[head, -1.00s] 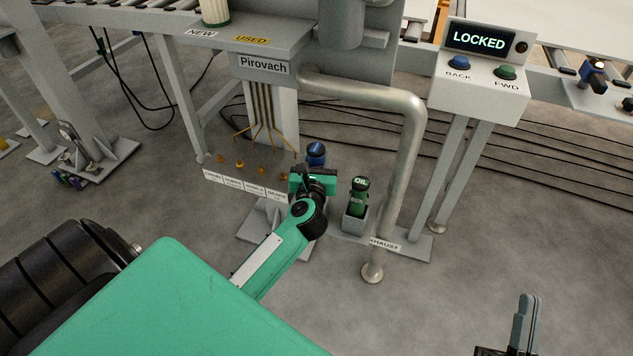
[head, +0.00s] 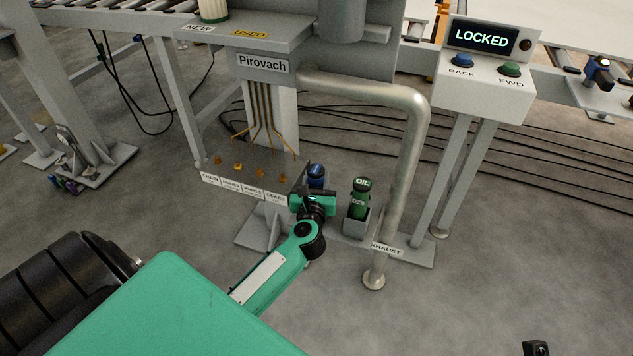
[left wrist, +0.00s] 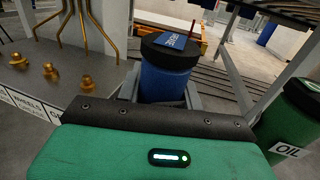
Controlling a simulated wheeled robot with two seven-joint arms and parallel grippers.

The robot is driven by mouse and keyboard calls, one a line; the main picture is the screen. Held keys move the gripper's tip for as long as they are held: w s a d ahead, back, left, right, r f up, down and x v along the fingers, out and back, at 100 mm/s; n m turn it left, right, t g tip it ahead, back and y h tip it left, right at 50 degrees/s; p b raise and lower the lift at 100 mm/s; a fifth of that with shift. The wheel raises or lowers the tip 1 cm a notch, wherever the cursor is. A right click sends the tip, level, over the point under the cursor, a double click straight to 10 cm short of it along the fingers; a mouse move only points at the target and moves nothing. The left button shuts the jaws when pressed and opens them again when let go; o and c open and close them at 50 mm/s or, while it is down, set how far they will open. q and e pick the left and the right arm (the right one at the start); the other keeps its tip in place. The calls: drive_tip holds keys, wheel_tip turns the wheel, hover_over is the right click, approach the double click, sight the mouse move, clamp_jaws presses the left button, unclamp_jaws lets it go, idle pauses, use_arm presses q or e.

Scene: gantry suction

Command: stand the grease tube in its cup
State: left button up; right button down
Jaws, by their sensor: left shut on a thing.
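The grease tube (left wrist: 168,75) is blue with a dark cap and a blue label; it also shows in the head view (head: 316,176), just behind my left gripper (head: 316,200). It looks about upright. Grey walls of its cup (left wrist: 129,84) show on both sides of the tube's lower part in the left wrist view. My gripper's green body hides the tube's lower end and the fingertips, so how deep it sits cannot be told. The left gripper is shut on the tube. Only a small dark piece of my right gripper (head: 536,348) shows at the bottom edge.
A green oil bottle (head: 360,195) stands in a grey cup (head: 355,225) right of my left gripper. A bent exhaust pipe (head: 402,170) rises beyond it. On the left is a labelled panel with brass nozzles (head: 238,167). Open floor lies in front.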

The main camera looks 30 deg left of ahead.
idle(0.3)
use_arm(q)
drive_tip(key=shift+f, duration=0.2)
drive_tip(key=o, duration=1.2)
drive_tip(key=shift+r, duration=0.1)
